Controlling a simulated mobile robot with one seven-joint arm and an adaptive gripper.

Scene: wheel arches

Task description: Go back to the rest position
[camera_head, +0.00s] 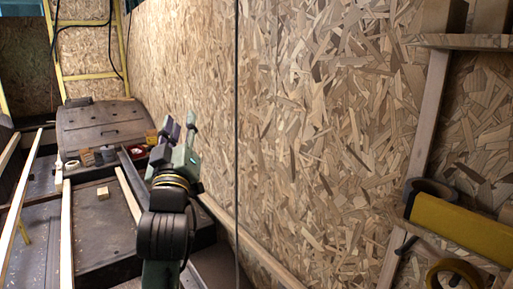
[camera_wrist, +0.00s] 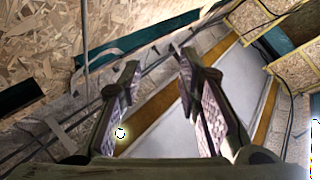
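My gripper (camera_head: 181,131) is raised in front of the chipboard wall in the head view, pointing up and away. In the wrist view my gripper (camera_wrist: 157,82) shows its two fingers well apart. Nothing is between them, so it is open and empty. The gripper touches nothing that I can see.
A chipboard wall (camera_head: 300,130) runs along the right of my arm. A shelf with a yellow object (camera_head: 452,225) and tape rolls is at the right. Dark benches with wooden strips (camera_head: 66,240), a small wooden block (camera_head: 102,193) and small boxes (camera_head: 87,157) lie at the left.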

